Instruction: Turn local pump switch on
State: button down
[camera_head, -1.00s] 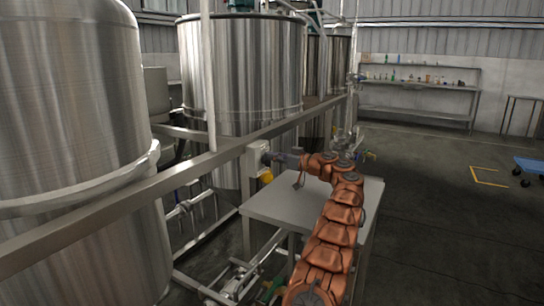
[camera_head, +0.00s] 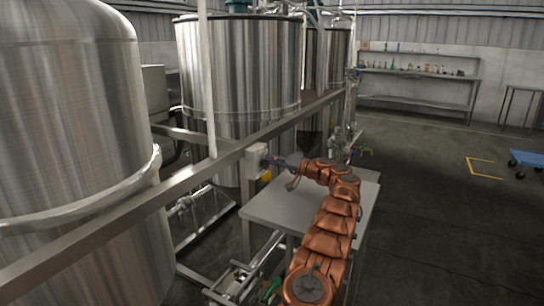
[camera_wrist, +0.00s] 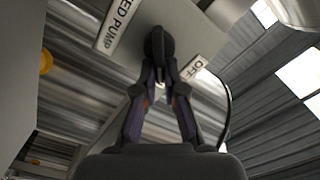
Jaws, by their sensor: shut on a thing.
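The pump switch is a dark knob (camera_wrist: 158,46) on a pale box, with a label reading "...ED PUMP" (camera_wrist: 118,22) and another reading "OFF" (camera_wrist: 193,67) in the wrist view. My gripper (camera_wrist: 159,75) is shut on the knob, with a finger on each side of it. In the head view the switch box (camera_head: 255,160) is mounted at the steel rail, and my gripper (camera_head: 270,162) reaches it from the right. The gripper hides the knob there. The wrist view is tilted, and I cannot tell the knob's exact setting.
A steel table (camera_head: 268,208) stands under my arm. A long rail (camera_head: 120,209) runs in front of the large tanks (camera_head: 240,70). A yellow round part (camera_head: 267,175) sits just below the switch box. Open floor (camera_head: 440,220) lies to the right.

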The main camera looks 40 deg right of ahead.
jog(key=shift+w+a+f+m+p, duration=0.15)
jog(key=shift+m+p, duration=0.2)
jog(key=shift+m, duration=0.35)
jog(key=c, duration=1.3)
grip_release()
jog(key=shift+o, duration=0.2)
jog(key=v, duration=1.2)
